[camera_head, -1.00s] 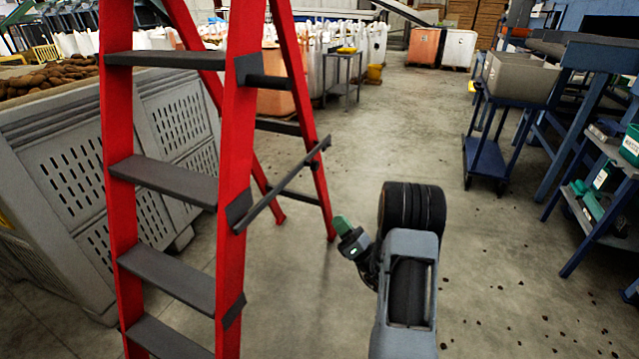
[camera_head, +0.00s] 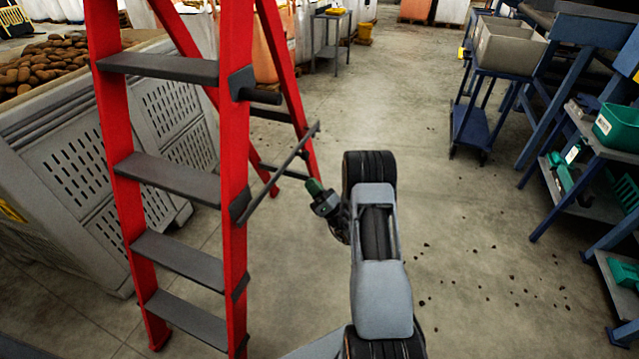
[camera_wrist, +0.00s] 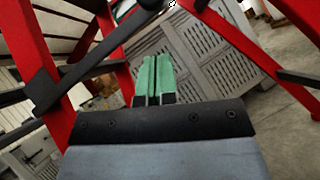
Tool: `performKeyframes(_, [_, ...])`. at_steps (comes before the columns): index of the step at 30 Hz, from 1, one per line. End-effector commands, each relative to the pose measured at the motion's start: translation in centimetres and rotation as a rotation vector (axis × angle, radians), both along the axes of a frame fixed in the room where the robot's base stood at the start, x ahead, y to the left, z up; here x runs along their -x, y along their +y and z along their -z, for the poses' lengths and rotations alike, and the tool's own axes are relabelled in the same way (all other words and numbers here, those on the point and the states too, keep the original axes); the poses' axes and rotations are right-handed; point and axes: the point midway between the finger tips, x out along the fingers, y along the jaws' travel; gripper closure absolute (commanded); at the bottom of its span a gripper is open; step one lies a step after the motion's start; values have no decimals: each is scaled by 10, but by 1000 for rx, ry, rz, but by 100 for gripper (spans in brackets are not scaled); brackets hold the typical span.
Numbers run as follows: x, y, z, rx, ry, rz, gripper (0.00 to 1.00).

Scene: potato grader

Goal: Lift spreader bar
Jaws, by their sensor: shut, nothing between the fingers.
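The spreader bar (camera_head: 282,170) is a thin dark grey bar on the red stepladder (camera_head: 235,200). It slopes from a front side rail up to a rear leg. In the wrist view the bar (camera_wrist: 88,58) crosses the upper left, from the red rail to the top edge. My gripper (camera_head: 313,186) is just right of the bar in the head view and apart from it. Its green fingertips (camera_wrist: 152,58) are together and empty in the wrist view, below and right of the bar. The exact gap in depth cannot be told.
A grey slatted crate of potatoes (camera_head: 75,150) stands left of the ladder. A blue trolley with a grey bin (camera_head: 510,47) and a blue shelf rack (camera_head: 585,140) stand to the right. The floor between is open, with scattered dark bits.

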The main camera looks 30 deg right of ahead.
Motion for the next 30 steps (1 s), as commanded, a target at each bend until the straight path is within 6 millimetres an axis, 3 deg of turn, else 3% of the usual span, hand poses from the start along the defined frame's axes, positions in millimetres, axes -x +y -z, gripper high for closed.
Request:
performKeyframes(3, [-15,7,-10,2,-8,-2,100])
performKeyframes(12, [-26,-3,-38,2,-6,0,100])
performKeyframes(30, [-31,-2,-45,5,-8,-5,100])
